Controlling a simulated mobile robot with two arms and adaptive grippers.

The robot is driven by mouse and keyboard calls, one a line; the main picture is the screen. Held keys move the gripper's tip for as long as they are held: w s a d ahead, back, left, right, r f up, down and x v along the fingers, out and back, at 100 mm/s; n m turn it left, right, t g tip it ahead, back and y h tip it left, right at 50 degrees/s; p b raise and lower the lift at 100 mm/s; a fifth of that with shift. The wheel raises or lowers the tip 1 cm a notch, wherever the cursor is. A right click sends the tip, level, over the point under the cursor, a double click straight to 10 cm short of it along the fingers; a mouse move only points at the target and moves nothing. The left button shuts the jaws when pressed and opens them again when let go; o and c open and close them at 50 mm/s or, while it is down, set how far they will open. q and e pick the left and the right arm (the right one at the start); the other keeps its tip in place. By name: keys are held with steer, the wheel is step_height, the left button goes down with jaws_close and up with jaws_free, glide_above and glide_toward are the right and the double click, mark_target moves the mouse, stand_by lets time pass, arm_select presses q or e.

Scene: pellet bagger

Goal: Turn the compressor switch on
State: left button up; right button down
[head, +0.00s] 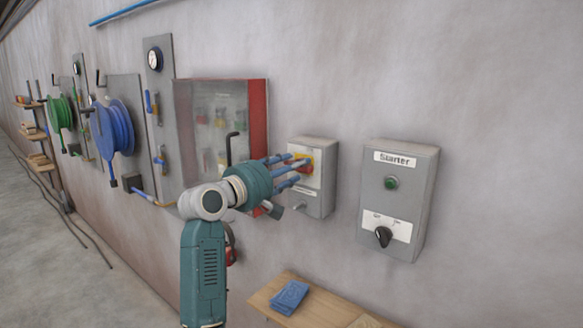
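A grey switch box (318,203) is on the wall, right of centre in the head view. It has a red knob (308,168) on a yellow plate, partly covered by my fingers. A small label below is too small to read. My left gripper (295,170) is in front of this box, its blue fingers apart and their tips at or close to the red knob. I cannot tell whether they touch it. To the right, a grey box labelled "Starter" (430,185) has a green button (391,183) and a black rotary knob (383,237). My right gripper is out of view.
A red-edged cabinet (258,112) with a clear front is just left of my gripper. Blue (113,130) and green (59,113) hose reels hang farther left. A wooden shelf (318,307) with a blue cloth (290,297) is below the boxes. The wall right of the Starter box is clear.

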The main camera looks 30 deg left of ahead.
arm_select(q)
steer(key=c, duration=0.4)
jaws_close()
steer(key=shift+d+f+m+b, duration=0.15)
steer(key=shift+m+b, duration=0.15)
steer(key=shift+m, duration=2.7)
steer(key=shift+d+f+m+b, duration=0.1)
steer(key=shift+f+m+b, duration=0.15)
steer(key=shift+m, duration=2.75)
steer(key=shift+d+f+m+b, duration=0.1)
steer(key=shift+m+b, duration=0.2)
steer(key=shift+m, duration=2.7)
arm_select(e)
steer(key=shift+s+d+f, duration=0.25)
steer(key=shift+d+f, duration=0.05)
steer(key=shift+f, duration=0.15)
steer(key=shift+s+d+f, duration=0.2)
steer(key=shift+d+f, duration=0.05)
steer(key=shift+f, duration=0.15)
arm_select(q)
steer(key=shift+o, duration=1.5)
jaws_free()
steer(key=shift+o, duration=0.7)
steer(key=shift+r, duration=0.15)
steer(key=shift+s, duration=0.1)
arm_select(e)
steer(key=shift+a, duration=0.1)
